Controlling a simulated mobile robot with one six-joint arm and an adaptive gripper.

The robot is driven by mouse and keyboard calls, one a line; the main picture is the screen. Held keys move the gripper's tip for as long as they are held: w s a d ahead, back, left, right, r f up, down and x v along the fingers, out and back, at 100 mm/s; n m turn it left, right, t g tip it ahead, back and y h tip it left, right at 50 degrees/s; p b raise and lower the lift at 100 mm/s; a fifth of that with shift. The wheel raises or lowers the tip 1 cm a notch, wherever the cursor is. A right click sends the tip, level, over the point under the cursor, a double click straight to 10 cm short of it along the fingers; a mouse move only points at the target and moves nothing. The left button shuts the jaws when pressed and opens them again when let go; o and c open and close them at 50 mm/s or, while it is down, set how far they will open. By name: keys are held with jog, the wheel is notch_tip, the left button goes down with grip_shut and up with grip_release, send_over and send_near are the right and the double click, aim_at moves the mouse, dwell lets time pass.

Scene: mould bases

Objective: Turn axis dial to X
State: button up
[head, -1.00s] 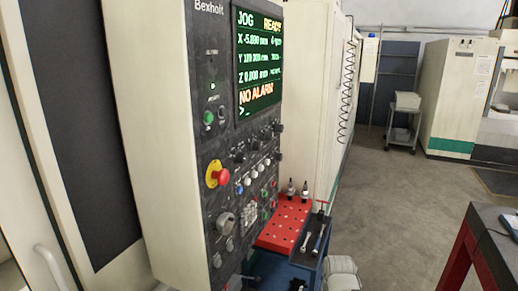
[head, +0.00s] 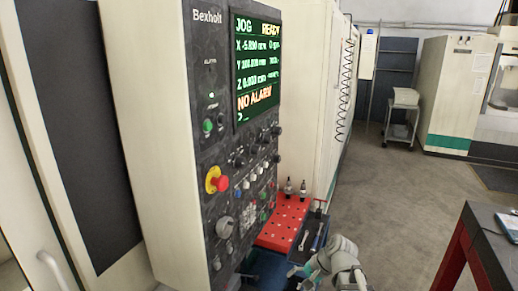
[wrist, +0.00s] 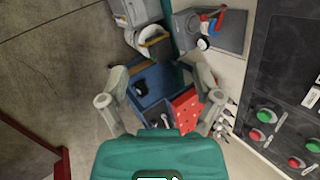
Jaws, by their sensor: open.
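The control panel (head: 207,125) of the machine stands upright in the head view, with its screen (head: 257,62) showing JOG, READY and NO ALARM. Several dark round knobs, including one at mid-height (head: 238,158), and a larger grey dial (head: 224,227) sit below the screen. Their labels are too small to read, so I cannot tell which is the axis dial or where it points. My gripper (wrist: 161,80) is open and empty in the wrist view. It is apart from the panel, whose buttons show at that view's right edge. In the head view my arm reaches in low, right of the panel.
A red-framed table (head: 462,245) is at right. Open floor (head: 400,210) lies between.

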jog(key=w+a+r+m+t+y+p, duration=0.1)
jog(key=w+a+r+m+y, duration=0.1)
jog(key=r, duration=0.2)
jog(key=w+a+r+m+y+p, duration=0.1)
jog(key=w+a+r+m+y, duration=0.1)
jog(key=w+r, duration=0.1)
jog(key=m+t+y+p, duration=0.55)
jog(key=m+y, duration=0.45)
jog(key=m, duration=0.2)
send_near(259, 152)
jog(key=v, duration=0.4)
jog(key=shift+f+b, duration=0.1)
jog(key=shift+b, duration=0.3)
jog(key=p+x, duration=0.5)
jog(key=x, duration=0.8)
jog(key=shift+w+a+r, duration=0.1)
jog(key=shift+a+r, duration=0.15)
jog(key=shift+c, duration=0.3)
grip_shut()
